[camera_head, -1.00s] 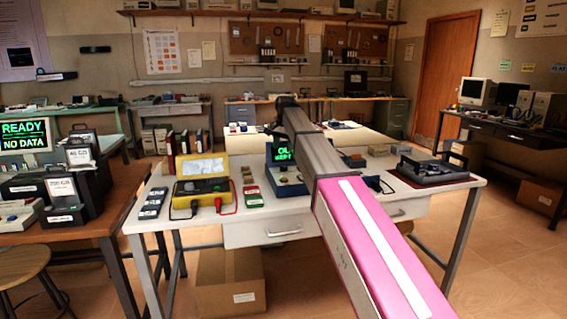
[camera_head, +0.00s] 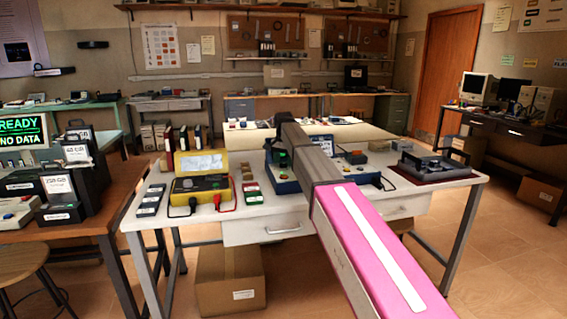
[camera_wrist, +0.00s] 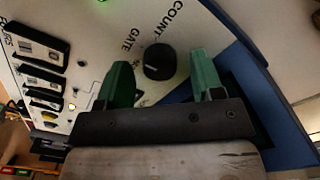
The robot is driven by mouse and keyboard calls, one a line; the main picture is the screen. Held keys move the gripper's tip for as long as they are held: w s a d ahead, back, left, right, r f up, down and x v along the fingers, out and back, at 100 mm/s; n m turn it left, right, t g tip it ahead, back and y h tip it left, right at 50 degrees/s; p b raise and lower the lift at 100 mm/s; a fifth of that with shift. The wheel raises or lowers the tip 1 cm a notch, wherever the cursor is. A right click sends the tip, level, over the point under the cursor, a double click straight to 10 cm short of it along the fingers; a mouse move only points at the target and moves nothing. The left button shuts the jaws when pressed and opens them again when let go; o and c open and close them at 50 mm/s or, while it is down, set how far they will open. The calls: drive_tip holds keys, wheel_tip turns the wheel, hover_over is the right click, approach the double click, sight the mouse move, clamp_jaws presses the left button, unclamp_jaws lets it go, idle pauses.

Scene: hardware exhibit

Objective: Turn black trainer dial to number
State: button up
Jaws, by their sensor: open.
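The black dial (camera_wrist: 160,61) is a round knob on a pale panel marked COUNT and GATE in the wrist view. My gripper (camera_wrist: 162,74) has two green fingers spread apart, one on each side of the dial, with clear gaps. I cannot tell how deep the fingertips are relative to the knob. The blue-cased trainer (camera_head: 286,184) stands on the white table in the head view. My gripper (camera_head: 279,157) is over it, and my arm hides much of the trainer. The dial is hidden in the head view.
Black switches (camera_wrist: 42,78) line the panel's left. A yellow meter case (camera_head: 201,183) with leads stands left of the trainer on the white table (camera_head: 275,207). A grey device on a dark red mat (camera_head: 437,179) lies at the right.

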drive_tip(key=shift+f, duration=0.3)
drive_tip(key=c, duration=0.9)
drive_tip(key=shift+n, duration=0.3)
drive_tip(key=n, duration=0.4)
drive_tip(key=shift+n, duration=2.1)
